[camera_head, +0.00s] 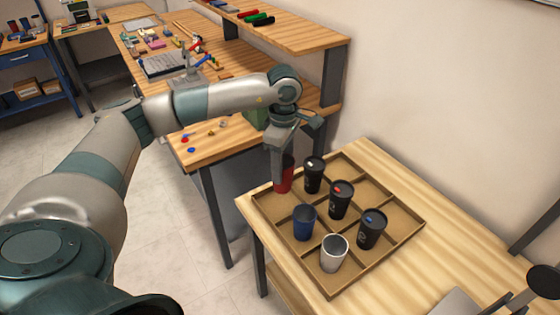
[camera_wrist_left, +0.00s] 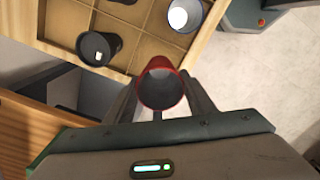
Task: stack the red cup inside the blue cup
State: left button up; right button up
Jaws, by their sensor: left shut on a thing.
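The red cup (camera_head: 285,178) is at the tray's back-left compartment, under my left gripper (camera_head: 280,160). In the left wrist view the red cup (camera_wrist_left: 161,91) sits mouth toward the camera between the fingers of my left gripper (camera_wrist_left: 160,105), which is shut on it. I cannot tell whether its base touches the tray. The blue cup (camera_head: 304,223) stands upright and open in the compartment in front of it, empty as far as I see. My right gripper is not in view.
A cluttered workbench (camera_head: 215,155) stands behind. The table right of the tray is mostly clear.

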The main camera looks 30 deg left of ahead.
pick_arm(q)
jog(key=s+d+r+m+p, duration=0.2)
jog(key=d+m+p, duration=0.2)
jog(key=m, duration=0.4)
jog(key=s+d+r+m+p, duration=0.2)
jog(key=d+r+m+p, duration=0.1)
jog(key=d+m, duration=0.3)
jog(key=shift+m+p, duration=0.65)
jog(key=shift+m, duration=0.35)
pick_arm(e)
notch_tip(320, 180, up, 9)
pick_arm(q)
jog(key=shift+f, duration=0.15)
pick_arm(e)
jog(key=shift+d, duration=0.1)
pick_arm(q)
jog(key=shift+f+b, duration=1.5)
jog(key=shift+f, duration=1.45)
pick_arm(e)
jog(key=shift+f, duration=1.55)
pick_arm(q)
jog(key=shift+b, duration=0.55)
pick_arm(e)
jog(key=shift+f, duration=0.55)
pick_arm(q)
jog(key=shift+f+b, duration=1.7)
jog(key=shift+b, duration=0.5)
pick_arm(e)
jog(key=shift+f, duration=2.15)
